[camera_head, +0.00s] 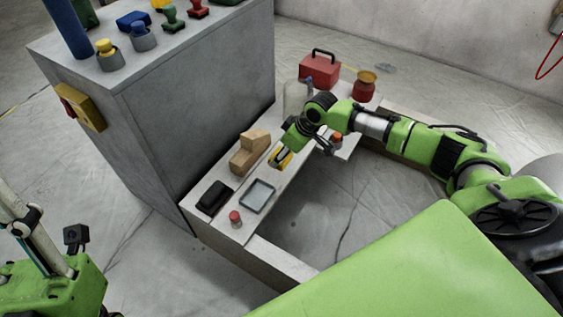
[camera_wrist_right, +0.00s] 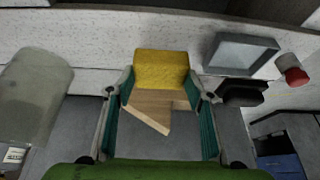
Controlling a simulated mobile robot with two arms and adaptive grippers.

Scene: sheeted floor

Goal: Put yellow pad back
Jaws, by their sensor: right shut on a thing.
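The yellow pad (camera_head: 282,157) is a small block between the fingers of my right gripper (camera_head: 285,154), over the low bench. In the right wrist view the pad (camera_wrist_right: 161,68) sits between both fingertips of the gripper (camera_wrist_right: 161,90), which is shut on it. A square, dark-rimmed shallow tray (camera_head: 270,186) lies on the bench nearer the front; it also shows right of the pad in the wrist view (camera_wrist_right: 268,49). I cannot tell whether the pad touches the bench. My left gripper is not in view.
A wooden block (camera_head: 250,153), a black box (camera_head: 214,197) and a red-topped piece (camera_head: 235,217) stand near the tray. A clear jar (camera_head: 296,98), red toolbox (camera_head: 319,71) and red jar (camera_head: 364,87) stand at the far end. A tall grey cabinet (camera_head: 190,95) borders the bench.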

